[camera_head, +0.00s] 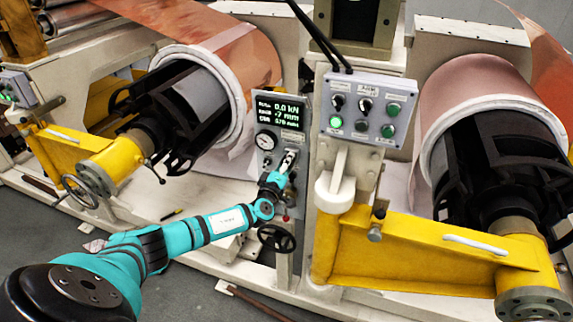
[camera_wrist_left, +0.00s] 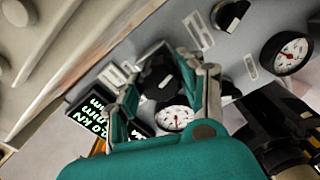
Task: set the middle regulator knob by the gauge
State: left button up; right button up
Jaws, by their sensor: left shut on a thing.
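The grey regulator panel (camera_head: 297,180) stands in the middle of the head view, with a lit display (camera_head: 279,109) at its top. A round white-faced gauge (camera_head: 265,140) sits under the display. My left gripper (camera_head: 288,160) reaches the panel right of this gauge. In the left wrist view its two fingers (camera_wrist_left: 163,92) are shut around a black knob (camera_wrist_left: 158,76), partly hidden by them. A small white gauge (camera_wrist_left: 174,118) shows between the fingers, its needle too small to read. A larger gauge (camera_wrist_left: 286,52) and another black knob (camera_wrist_left: 230,16) are at the right there.
A button box (camera_head: 366,108) with a lit green lamp is right of the panel. A black handwheel (camera_head: 276,238) is below it. Yellow arms (camera_head: 415,245) and foil rolls (camera_head: 478,85) flank the panel. Grey floor (camera_head: 185,275) is open at the lower left.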

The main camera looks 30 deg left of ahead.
pick_arm(q)
jog(key=shift+f+m, duration=0.15)
jog(key=shift+m, duration=0.45)
jog(key=o, duration=1.2)
jog(key=shift+d, duration=0.1)
jog(key=shift+c, duration=0.2)
jog(key=shift+s, duration=0.15)
jog(key=v, duration=1.1)
jog(key=shift+s, duration=0.4)
